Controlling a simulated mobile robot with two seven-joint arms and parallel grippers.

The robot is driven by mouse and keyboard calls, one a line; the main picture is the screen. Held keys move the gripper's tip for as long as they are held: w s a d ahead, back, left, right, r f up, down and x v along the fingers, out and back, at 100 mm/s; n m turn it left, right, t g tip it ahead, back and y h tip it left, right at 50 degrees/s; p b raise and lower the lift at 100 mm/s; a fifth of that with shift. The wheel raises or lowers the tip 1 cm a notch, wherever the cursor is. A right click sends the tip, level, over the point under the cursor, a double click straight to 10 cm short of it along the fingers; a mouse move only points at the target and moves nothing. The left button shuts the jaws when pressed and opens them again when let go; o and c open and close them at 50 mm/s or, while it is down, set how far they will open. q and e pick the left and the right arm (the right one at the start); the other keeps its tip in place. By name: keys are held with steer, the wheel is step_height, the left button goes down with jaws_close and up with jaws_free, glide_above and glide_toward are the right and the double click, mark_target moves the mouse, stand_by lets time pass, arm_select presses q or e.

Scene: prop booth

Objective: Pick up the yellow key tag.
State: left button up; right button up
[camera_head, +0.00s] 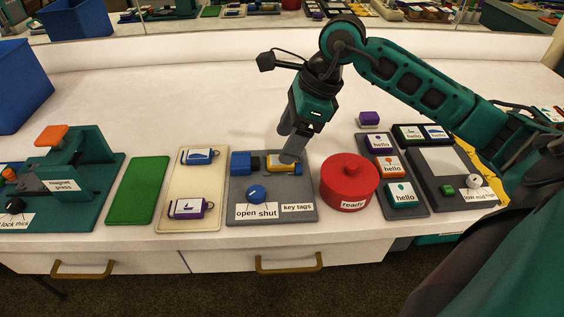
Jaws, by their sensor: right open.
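The yellow key tag (273,167), with a pale top, lies on a grey board (236,214) near the middle of the counter. The board has labels "open", "shut" and "key tags". My right gripper (289,158) points down at the tag's right part and hides some of it. Its jaws are open. I cannot tell whether the fingers touch the tag. A blue block (241,163) sits just left of the tag, and a blue knob (257,194) is in front of it. My left gripper is not in view.
A cream tray (188,184) holds a blue tag (200,156) and a purple tag (187,208). A red round pot (349,186) stands right of the board. A green mat (138,190) and magnet press (75,180) are at left.

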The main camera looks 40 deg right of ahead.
steer(key=x, duration=0.5)
steer(key=shift+w+d+b, duration=0.1)
steer(key=shift+d+b, duration=0.25)
steer(key=c, duration=1.1)
steer(key=shift+c, duration=0.2)
